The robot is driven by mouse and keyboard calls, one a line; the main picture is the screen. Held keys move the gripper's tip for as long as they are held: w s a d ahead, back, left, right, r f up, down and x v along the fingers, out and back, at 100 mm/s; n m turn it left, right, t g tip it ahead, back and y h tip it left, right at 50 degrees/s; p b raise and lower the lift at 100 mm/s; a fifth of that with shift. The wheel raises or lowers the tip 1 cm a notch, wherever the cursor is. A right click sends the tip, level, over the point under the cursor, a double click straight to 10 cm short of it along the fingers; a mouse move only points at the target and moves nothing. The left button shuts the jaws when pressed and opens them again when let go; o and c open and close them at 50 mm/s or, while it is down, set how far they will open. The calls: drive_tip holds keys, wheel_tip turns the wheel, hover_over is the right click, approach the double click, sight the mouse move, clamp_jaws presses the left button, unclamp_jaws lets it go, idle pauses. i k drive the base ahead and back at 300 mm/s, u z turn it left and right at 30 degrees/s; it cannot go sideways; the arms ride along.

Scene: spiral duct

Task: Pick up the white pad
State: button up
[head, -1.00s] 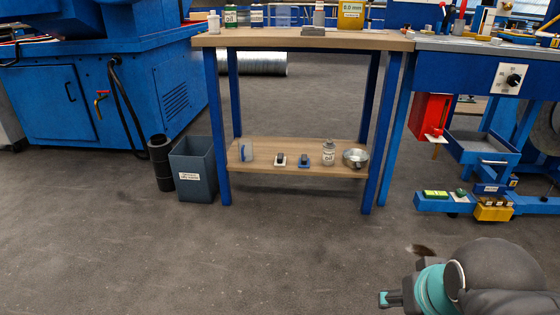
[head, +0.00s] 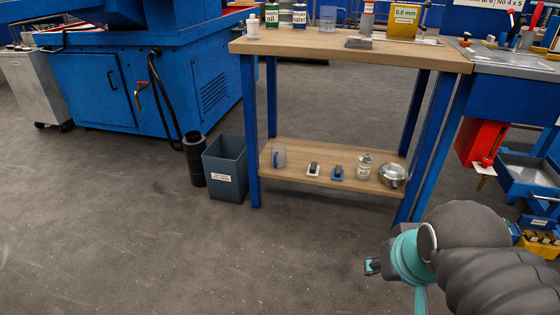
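The white pad (head: 312,173) lies on the lower wooden shelf (head: 297,178) of the blue-legged bench, with a small dark block on it. A similar blue pad (head: 337,177) with a dark block is just to its right. My gripper (head: 371,266) is at the lower right, in front of the bench and well apart from the pads. Its fingers are small and point left; I cannot tell whether they are open.
A grey bin (head: 226,168) stands left of the bench. The bench top (head: 300,43) is above the shelf. Floor in front is clear.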

sight(313, 170)
drive_tip(key=u, duration=0.2)
drive_tip(key=i, duration=1.25)
drive_tip(key=z, duration=0.55)
drive_tip(key=i, duration=0.75)
drive_tip(key=z, duration=0.45)
